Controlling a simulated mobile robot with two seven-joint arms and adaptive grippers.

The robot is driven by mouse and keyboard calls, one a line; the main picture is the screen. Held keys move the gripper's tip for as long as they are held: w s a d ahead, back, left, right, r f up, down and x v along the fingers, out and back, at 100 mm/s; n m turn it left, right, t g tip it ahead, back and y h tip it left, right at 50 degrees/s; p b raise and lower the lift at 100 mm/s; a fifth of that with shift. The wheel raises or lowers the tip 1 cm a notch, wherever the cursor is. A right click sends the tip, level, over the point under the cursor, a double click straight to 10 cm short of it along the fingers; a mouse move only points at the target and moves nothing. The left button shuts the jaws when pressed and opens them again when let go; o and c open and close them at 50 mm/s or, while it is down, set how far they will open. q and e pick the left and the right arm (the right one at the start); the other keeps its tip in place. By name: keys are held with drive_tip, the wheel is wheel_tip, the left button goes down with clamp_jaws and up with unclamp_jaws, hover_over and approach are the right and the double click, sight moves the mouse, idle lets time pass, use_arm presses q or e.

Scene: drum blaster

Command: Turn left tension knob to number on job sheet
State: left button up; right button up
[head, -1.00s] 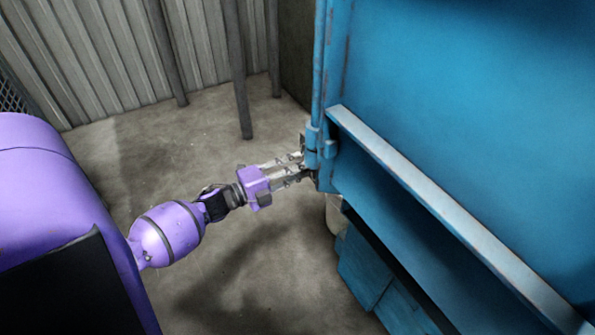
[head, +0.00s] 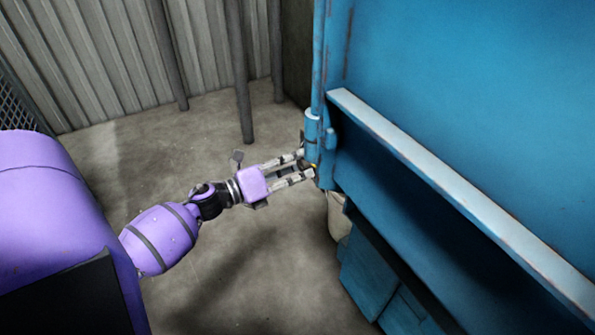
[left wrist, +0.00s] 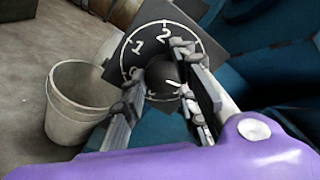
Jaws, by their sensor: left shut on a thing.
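The left tension knob (left wrist: 163,76) is a round black knob with a white pointer line, in front of a dark dial plate (left wrist: 150,37) in the left wrist view. The plate shows a white arc and the numbers 1 and 2; a further mark at lower left is partly hidden. The pointer line points to the lower right of the picture. My left gripper (left wrist: 160,80) has one finger on each side of the knob and is shut on it. In the head view the left gripper (head: 308,166) is at the left edge of the blue machine (head: 460,80). No job sheet shows.
A pale bucket (left wrist: 80,100) stands on the floor below the dial; part of it shows in the head view (head: 338,215). A long ledge (head: 450,190) runs along the machine. The concrete floor (head: 240,265) left of the machine is mostly open.

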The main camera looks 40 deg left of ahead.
use_arm(q)
drive_tip(key=m+b, duration=0.1)
drive_tip(key=m, duration=0.1)
drive_tip(key=m+b, duration=0.1)
drive_tip(key=m, duration=0.1)
drive_tip(key=m+b, duration=0.2)
drive_tip(key=shift+a+f, duration=0.25)
drive_tip(key=shift+f, duration=0.1)
drive_tip(key=shift+r+m+b, duration=0.15)
drive_tip(key=shift+m+b, duration=0.2)
drive_tip(key=shift+m, duration=0.25)
use_arm(e)
drive_tip(key=f, duration=0.4)
drive_tip(key=shift+w+d+f, duration=0.15)
drive_tip(key=shift+w+f, duration=0.15)
use_arm(q)
drive_tip(key=shift+a+r, duration=0.1)
drive_tip(key=shift+r, duration=0.05)
use_arm(e)
drive_tip(key=shift+s+f, duration=0.15)
drive_tip(key=shift+s, duration=0.05)
use_arm(q)
drive_tip(key=o, duration=1)
drive_tip(key=shift+w, duration=0.1)
